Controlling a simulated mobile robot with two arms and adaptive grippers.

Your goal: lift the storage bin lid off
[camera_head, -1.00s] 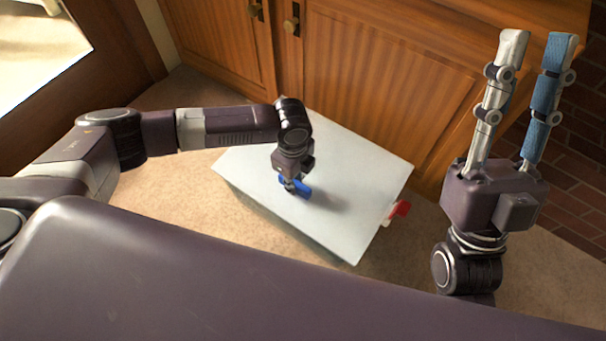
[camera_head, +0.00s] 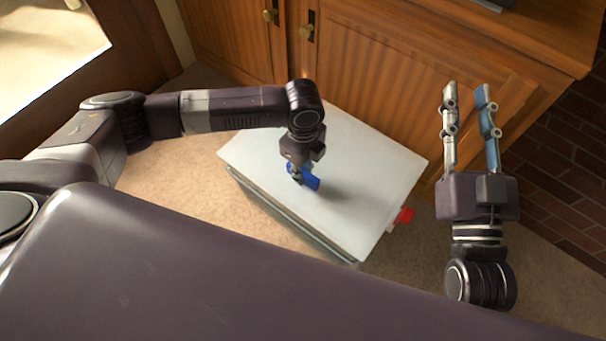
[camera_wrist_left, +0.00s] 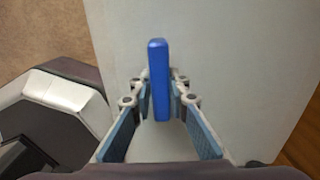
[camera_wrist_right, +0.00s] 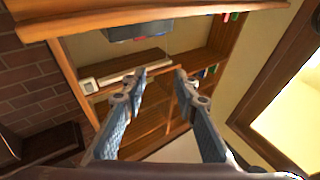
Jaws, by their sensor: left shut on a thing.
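The storage bin lid (camera_head: 372,165) is a flat white panel with a blue handle (camera_head: 312,184) in its middle. My left gripper (camera_head: 297,176) points down and is shut on this handle. In the left wrist view, the blue handle (camera_wrist_left: 159,80) stands between the two fingers. The grey bin (camera_head: 285,222) shows below the lid's near left edge, where a dark line and a narrow step separate the two. Its inside is hidden by the lid. My right gripper (camera_head: 468,92) is open, empty and raised, right of the bin.
A red piece (camera_head: 404,217) sticks out at the bin's right side. A wooden cabinet (camera_head: 390,90) stands close behind the bin. Carpet (camera_head: 180,175) is free to the left. The right wrist view shows wooden shelves (camera_wrist_right: 150,120).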

